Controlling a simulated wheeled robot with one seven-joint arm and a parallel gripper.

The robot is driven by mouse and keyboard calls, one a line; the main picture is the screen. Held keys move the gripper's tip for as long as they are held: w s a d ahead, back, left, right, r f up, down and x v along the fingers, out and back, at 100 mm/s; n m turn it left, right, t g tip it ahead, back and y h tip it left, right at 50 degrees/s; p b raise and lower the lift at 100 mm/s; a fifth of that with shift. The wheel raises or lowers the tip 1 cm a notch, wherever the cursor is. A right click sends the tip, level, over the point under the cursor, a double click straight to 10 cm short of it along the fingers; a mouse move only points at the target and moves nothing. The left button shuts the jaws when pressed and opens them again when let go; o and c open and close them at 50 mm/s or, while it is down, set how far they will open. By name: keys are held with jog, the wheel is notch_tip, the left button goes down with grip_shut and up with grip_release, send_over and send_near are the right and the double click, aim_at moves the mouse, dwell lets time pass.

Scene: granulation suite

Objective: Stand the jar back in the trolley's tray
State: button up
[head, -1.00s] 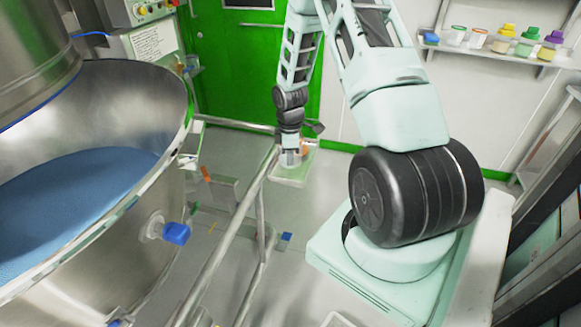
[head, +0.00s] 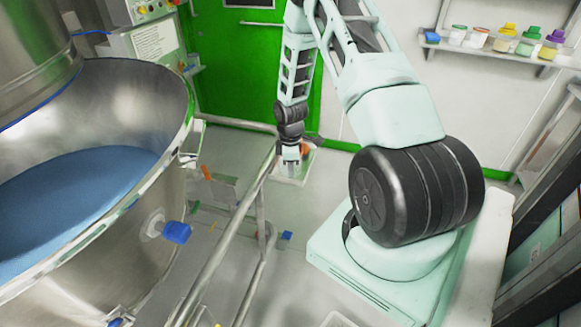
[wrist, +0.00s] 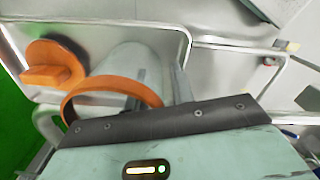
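My gripper (head: 291,165) points down over the trolley's small pale tray (head: 300,179), at the far end of the rails in the head view. In the wrist view, a pale grey cylinder with an orange ring at its near end, apparently the jar (wrist: 132,62), lies just past the dark edge of my gripper. An orange round piece with a block-like tab (wrist: 52,70) is to its left, inside the tray's rim (wrist: 187,45).
A metal rail (head: 232,232) runs from the foreground towards the tray. A large steel bowl (head: 165,180) with blue contents fills the left. A green door (head: 232,60) stands behind. A wall shelf (head: 490,52) at upper right holds several small containers. Some floor right of the tray is clear.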

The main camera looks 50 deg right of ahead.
notch_tip(320, 180, up, 12)
jog(key=s+a+r, duration=0.1)
jog(key=a+r, duration=0.4)
jog(key=a, duration=0.8)
jog(key=a+r, duration=0.5)
jog(key=a, duration=0.8)
jog(key=s+a+r, duration=0.2)
jog(key=s+a, duration=0.5)
jog(key=s, duration=0.2)
jog(key=s+a+r, duration=0.3)
jog(key=s+a, duration=0.5)
jog(key=s, duration=0.2)
jog(key=shift+s+r+y, duration=0.25)
jog(key=shift+s+y, duration=0.05)
jog(key=shift+a, duration=0.1)
